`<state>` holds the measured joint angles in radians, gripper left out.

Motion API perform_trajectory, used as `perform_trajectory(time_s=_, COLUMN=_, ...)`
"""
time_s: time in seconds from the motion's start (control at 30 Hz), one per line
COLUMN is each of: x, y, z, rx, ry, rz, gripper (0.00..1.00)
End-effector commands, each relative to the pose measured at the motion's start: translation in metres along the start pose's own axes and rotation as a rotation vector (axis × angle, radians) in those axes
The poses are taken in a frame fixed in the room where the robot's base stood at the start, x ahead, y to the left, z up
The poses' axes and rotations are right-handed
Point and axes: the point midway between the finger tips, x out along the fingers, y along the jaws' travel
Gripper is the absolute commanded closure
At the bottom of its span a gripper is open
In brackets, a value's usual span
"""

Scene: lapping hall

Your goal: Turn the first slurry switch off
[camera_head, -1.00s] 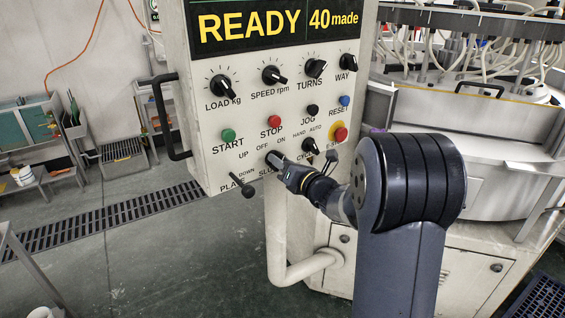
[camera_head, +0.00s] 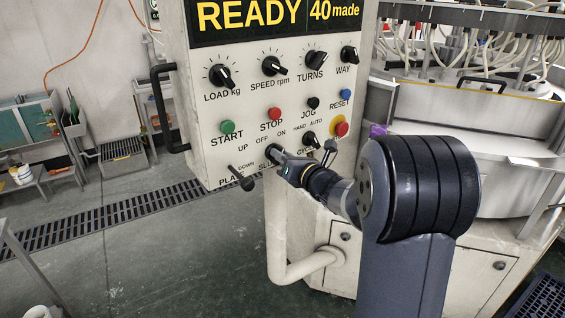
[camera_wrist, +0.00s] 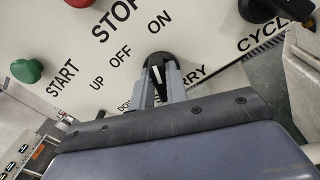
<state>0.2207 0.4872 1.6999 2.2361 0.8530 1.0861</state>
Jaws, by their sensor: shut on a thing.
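The slurry switch is a black knob (camera_wrist: 157,62) with a white pointer line, low on the pale control panel (camera_head: 203,158), below the words OFF and ON. Its label is partly hidden; "RRY" shows in the wrist view. My gripper (camera_wrist: 159,84) is shut on this knob, with one grey finger on each side of it. In the head view my gripper (camera_head: 279,159) reaches the panel from the right and covers most of the knob. I cannot tell exactly which word the pointer faces.
The black CYCLE knob (camera_head: 310,140) and the red emergency button (camera_head: 341,129) sit close to the right of my gripper. A black lever (camera_head: 241,179) sticks out to the left. Green START (camera_head: 227,127) and red STOP (camera_head: 274,114) buttons are above.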

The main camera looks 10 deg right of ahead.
Motion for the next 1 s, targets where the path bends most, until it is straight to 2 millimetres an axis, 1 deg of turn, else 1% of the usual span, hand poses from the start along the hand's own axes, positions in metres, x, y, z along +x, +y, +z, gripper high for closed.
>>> perform_trajectory(time_s=0.03, x=0.0, y=-0.002, z=-0.0055, rx=-0.038, ry=-0.004, rz=0.001, gripper=1.0)
perform_trajectory(time_s=0.07, x=-0.0001, y=-0.0021, z=-0.0061, rx=-0.061, ry=-0.004, rz=0.001, gripper=1.0)
perform_trajectory(time_s=0.6, x=-0.0002, y=0.0014, z=-0.0071, rx=-0.562, ry=-0.005, rz=0.001, gripper=1.0)
perform_trajectory(time_s=0.8, x=-0.0001, y=0.0027, z=-0.0066, rx=-0.72, ry=-0.003, rz=0.0, gripper=1.0)
perform_trajectory(time_s=1.0, x=0.0, y=0.0037, z=-0.0054, rx=-0.834, ry=-0.002, rz=-0.001, gripper=1.0)
